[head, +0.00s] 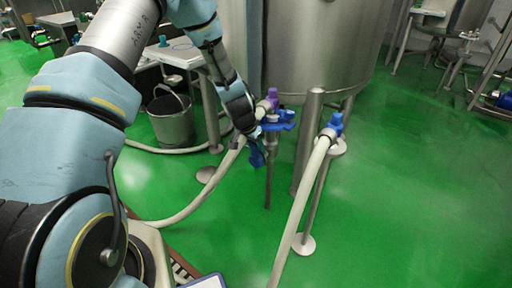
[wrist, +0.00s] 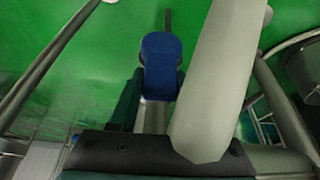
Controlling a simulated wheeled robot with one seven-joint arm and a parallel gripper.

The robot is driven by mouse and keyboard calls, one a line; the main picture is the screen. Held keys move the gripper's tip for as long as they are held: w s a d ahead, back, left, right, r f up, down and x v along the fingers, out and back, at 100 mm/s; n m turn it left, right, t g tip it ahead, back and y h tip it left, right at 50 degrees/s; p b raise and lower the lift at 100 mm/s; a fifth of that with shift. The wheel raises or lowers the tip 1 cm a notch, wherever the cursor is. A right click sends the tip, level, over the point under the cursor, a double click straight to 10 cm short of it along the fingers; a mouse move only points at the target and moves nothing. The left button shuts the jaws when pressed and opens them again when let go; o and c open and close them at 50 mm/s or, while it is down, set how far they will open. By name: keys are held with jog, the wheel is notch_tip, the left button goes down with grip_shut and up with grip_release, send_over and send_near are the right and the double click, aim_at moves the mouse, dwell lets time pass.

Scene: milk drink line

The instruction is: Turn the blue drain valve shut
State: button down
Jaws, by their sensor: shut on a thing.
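The blue drain valve (head: 279,119) sits by the steel tank, with a purple fitting above it and a thin steel pipe hanging below. My gripper (head: 254,137) reaches down to its left side, and a dark blue part (head: 256,157) shows just under my fingers. In the wrist view, a blue rounded handle (wrist: 161,66) stands at my gripper (wrist: 154,112), beside a dark green finger. My gripper is shut on this handle. The other finger is hidden behind a pale hose, and the exact grip is hard to see.
A pale hose (head: 205,190) curves along the floor, left of the valve; a pale hose also crosses the wrist view (wrist: 222,75). Another hose (head: 304,195) with a blue-topped fitting (head: 335,123) stands right. The tank (head: 325,45) rises behind. A bucket (head: 172,122) stands left. Green floor is clear at right.

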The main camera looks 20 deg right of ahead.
jog(key=shift+s+d+r+p, duration=0.1)
jog(key=shift+s+p, duration=0.1)
jog(key=shift+p, duration=0.1)
jog(key=shift+s+d+t+y+p, duration=0.3)
jog(key=shift+s+t+p, duration=0.1)
jog(key=shift+t+p, duration=0.3)
jog(key=s+f+m+t+y+b, duration=0.1)
jog(key=t, duration=0.2)
jog(key=s+d+f+m+t+y+b, duration=0.1)
jog(key=s+f+t+y+b, duration=0.1)
jog(key=t, duration=0.2)
jog(key=s+d+f+m+t+y+b, duration=0.1)
jog(key=f+t+b, duration=0.1)
jog(key=t, duration=0.1)
jog(key=shift+s+d+f+t, duration=0.15)
jog(key=shift+s+f+t, duration=0.05)
jog(key=shift+f+t, duration=0.1)
jog(key=t+b, duration=0.1)
jog(key=b, duration=0.1)
jog(key=f+m+t+y+b, duration=0.1)
jog(key=b, duration=0.1)
jog(key=shift+s+d+f+t, duration=0.1)
jog(key=shift+s+t, duration=0.05)
jog(key=shift+t, duration=0.15)
jog(key=shift+f+t+b, duration=0.15)
jog(key=shift+t+b, duration=0.35)
jog(key=shift+b, duration=0.35)
jog(key=shift+m, duration=0.3)
